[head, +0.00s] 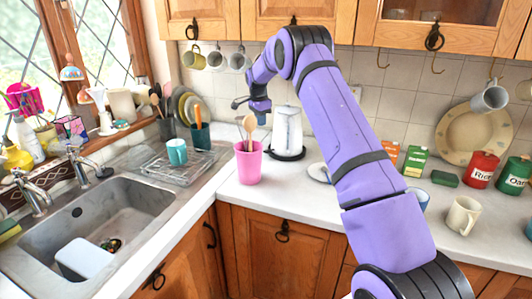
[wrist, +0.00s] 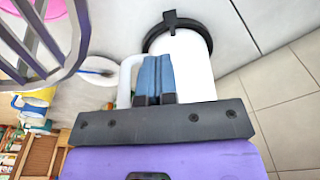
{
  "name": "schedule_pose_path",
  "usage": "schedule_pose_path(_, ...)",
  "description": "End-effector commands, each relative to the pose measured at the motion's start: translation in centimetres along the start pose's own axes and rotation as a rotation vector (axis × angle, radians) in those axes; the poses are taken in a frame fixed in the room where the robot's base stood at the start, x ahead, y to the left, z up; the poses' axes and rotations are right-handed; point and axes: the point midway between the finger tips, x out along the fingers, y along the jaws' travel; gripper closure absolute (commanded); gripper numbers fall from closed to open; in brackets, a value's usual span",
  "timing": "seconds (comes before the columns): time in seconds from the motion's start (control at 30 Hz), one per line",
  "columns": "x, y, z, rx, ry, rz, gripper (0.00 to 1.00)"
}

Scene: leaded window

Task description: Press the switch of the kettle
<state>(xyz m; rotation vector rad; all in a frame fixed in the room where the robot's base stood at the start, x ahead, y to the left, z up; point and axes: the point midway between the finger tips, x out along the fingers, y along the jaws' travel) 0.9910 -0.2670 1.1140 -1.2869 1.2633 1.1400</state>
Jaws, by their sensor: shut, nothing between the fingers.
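The white kettle (head: 288,130) stands upright on its round black base (head: 290,154) on the counter near the back wall. In the wrist view the kettle's white body (wrist: 196,68) fills the middle, with its white handle (wrist: 126,78) to the left. A black ring with a protruding tab (wrist: 172,20) shows at the body's upper end in that picture; I cannot tell whether the tab is the switch. My gripper (head: 261,118) points down just left of the kettle in the head view. Its blue fingers (wrist: 154,78) are shut and empty, overlapping the kettle in the wrist view; contact is unclear.
A pink pot (head: 249,165) with wooden spoons stands in front of the kettle. A teal mug (head: 177,152) sits on the drainer left of it. Mugs hang above.

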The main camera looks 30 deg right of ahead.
Motion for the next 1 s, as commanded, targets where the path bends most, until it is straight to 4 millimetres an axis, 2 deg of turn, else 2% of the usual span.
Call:
schedule_pose_path(0.03,1.9,-0.6,-0.5,0.031,0.001,0.012,1.00)
schedule_pose_path(0.1,3.7,-1.1,-1.0,0.070,0.003,0.022,1.00)
schedule_pose_path(0.2,5.6,-1.6,-1.4,0.108,0.005,0.032,1.00)
schedule_pose_path(0.3,6.5,-1.9,-1.6,0.128,0.006,0.037,1.00)
schedule_pose_path(0.77,6.8,-1.9,-1.6,0.133,0.006,0.039,1.00)
schedule_pose_path(1.0,8.1,-1.9,-1.6,0.133,0.005,0.040,1.00)
